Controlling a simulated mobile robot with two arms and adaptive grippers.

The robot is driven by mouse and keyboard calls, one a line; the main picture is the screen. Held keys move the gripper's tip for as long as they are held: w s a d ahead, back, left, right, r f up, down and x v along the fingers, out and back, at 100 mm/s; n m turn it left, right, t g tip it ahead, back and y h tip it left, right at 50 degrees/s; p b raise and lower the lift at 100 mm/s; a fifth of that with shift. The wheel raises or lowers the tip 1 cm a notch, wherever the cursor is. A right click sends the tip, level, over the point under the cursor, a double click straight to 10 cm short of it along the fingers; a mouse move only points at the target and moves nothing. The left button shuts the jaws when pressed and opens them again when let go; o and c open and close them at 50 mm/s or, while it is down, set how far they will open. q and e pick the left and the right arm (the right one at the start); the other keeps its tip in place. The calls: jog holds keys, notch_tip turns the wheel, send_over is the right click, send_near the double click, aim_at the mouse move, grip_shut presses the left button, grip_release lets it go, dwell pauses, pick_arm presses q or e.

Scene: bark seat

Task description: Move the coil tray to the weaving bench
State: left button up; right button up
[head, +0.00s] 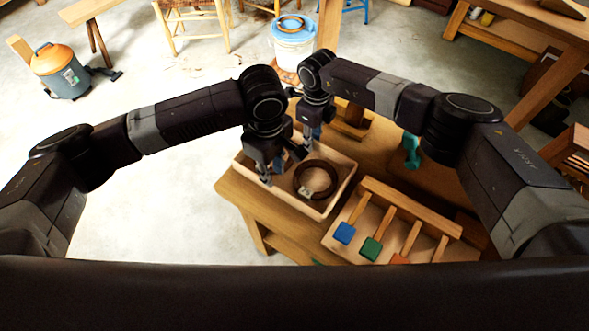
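The coil tray (338,199) is a shallow light-wood box on a wooden table. A dark brown coil (333,180) with a small pale tag lies in it. My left gripper (281,168) is over the left part of the tray, pointing down, with its fingers apart and nothing seen between them. My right gripper (313,133) points down near the tray's far side. Its fingers are small and partly hidden, so I cannot tell if it touches the tray or is open. I cannot tell which bench is the weaving bench.
Right of the tray is a wooden rack (410,208) with blue, green and orange-ended pieces. A teal object (411,150) lies behind it. A white bucket (292,42) with a blue lid stands beyond. A workbench (520,30) is at upper right. Open floor lies left, near an orange-grey vacuum (60,70).

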jog(key=shift+r, duration=0.25)
pick_arm(q)
notch_tip(320, 180, up, 4)
jog(key=shift+f, duration=0.2)
pick_arm(e)
notch_tip(320, 180, up, 12)
jog(key=shift+f, duration=0.25)
jog(key=shift+a, duration=0.1)
